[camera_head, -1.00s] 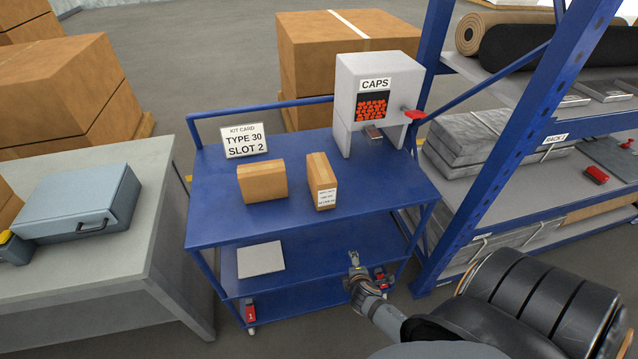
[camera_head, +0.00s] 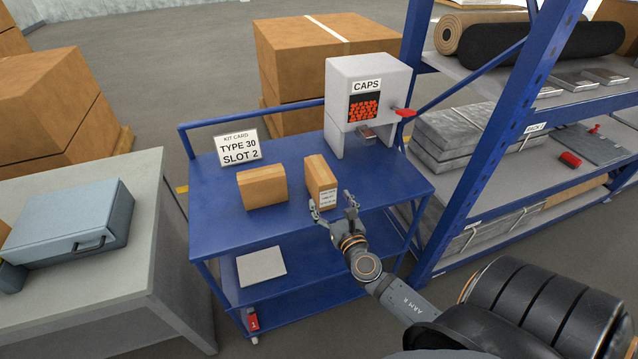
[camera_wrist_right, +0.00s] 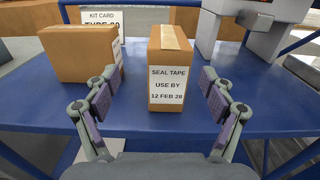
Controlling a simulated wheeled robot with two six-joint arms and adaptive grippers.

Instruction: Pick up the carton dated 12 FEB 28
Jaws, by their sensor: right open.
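The carton dated 12 FEB 28 (camera_head: 320,181) is a small upright brown box with a white label, standing on the blue cart's top shelf. In the right wrist view the carton (camera_wrist_right: 168,65) faces me, and its label reads SEAL TAPE, USE BY 12 FEB 28. My right gripper (camera_head: 332,205) is open just in front of the carton. In the wrist view its fingers (camera_wrist_right: 160,95) stand left and right of the carton, with gaps on both sides. My left gripper is not in view.
The blue cart (camera_head: 215,225) also holds a kit card (camera_head: 239,147) reading TYPE 30 SLOT 2 and a white CAPS dispenser (camera_head: 367,85) at the back right. A blue rack (camera_head: 480,150) stands right of the cart, a grey table (camera_head: 130,260) left.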

